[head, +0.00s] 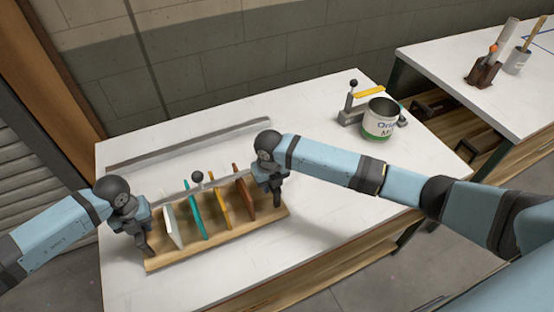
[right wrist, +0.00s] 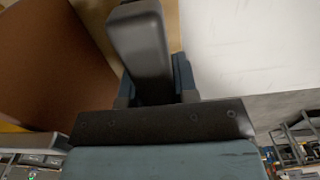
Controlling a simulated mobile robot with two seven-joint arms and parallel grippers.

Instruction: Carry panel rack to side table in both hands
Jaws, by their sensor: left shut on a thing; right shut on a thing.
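The panel rack (head: 215,238) is a long wooden base with upright white, teal, yellow and brown panels, on or just above the white worktable; I cannot tell if there is a gap. My left gripper (head: 148,247) is shut on its left end. My right gripper (head: 276,198) is shut on its right end. In the right wrist view the brown panel (right wrist: 50,65) stands close beside a dark finger of my right gripper (right wrist: 140,50); its grip point is hidden. A second white table (head: 470,105), likely the side table, stands at the back right.
A grey rail (head: 190,145) lies behind the rack. The second table holds a brown holder (head: 484,75) and a cup (head: 517,60). A gap separates the tables.

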